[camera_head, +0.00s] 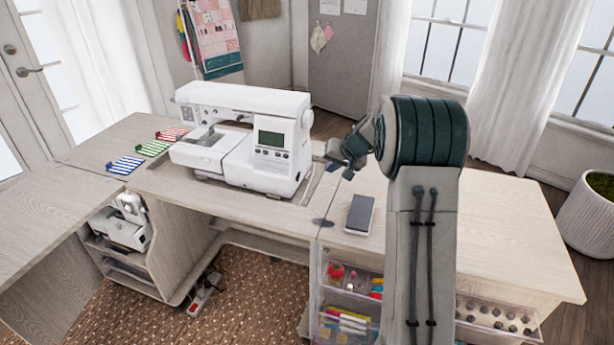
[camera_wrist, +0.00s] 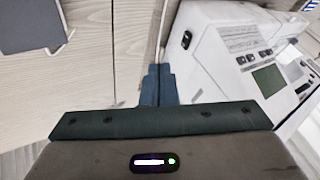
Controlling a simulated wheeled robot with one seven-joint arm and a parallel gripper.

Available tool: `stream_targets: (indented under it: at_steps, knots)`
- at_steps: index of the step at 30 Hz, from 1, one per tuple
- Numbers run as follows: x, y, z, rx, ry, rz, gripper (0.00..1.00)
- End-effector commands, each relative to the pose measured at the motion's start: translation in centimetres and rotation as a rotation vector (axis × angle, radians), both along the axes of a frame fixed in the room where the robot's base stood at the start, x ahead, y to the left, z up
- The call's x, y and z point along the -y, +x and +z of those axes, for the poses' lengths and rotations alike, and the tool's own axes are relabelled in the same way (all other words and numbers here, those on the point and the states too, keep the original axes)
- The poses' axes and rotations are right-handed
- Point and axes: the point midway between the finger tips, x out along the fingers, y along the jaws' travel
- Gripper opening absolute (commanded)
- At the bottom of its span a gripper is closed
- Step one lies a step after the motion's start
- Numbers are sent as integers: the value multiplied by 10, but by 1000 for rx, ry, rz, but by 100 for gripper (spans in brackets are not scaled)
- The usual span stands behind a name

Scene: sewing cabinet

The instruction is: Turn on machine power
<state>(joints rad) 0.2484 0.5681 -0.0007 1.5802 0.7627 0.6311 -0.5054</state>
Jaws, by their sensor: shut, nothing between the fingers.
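The white sewing machine (camera_head: 240,135) stands on the cabinet top in the head view, with its grey-green screen (camera_head: 271,139) facing front. In the wrist view, the machine's side (camera_wrist: 215,60) fills the right part, and a small black switch (camera_wrist: 187,39) sits on that side panel. I cannot tell the switch's position. My gripper (camera_head: 322,158) is just right of the machine's right side in the head view. In the wrist view, my gripper (camera_wrist: 158,68) has its fingers together and empty, below and left of the switch and apart from it.
A dark flat device (camera_head: 359,214) lies on the tabletop right of the machine. Striped fabric pieces (camera_head: 125,165) lie to the machine's left. Clear drawers (camera_head: 350,290) with sewing supplies are under the top. The tabletop (camera_head: 500,220) at right is clear. A power strip (camera_head: 205,295) lies on the floor.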

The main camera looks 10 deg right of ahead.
Motion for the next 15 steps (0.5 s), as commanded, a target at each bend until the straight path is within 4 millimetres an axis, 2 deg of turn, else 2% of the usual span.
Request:
stream_targets:
  at_steps: [5,15]
  knots:
    - [-3,4,-7,-1,0,0,0]
    - [-20,36,-55,-3,0,2,0]
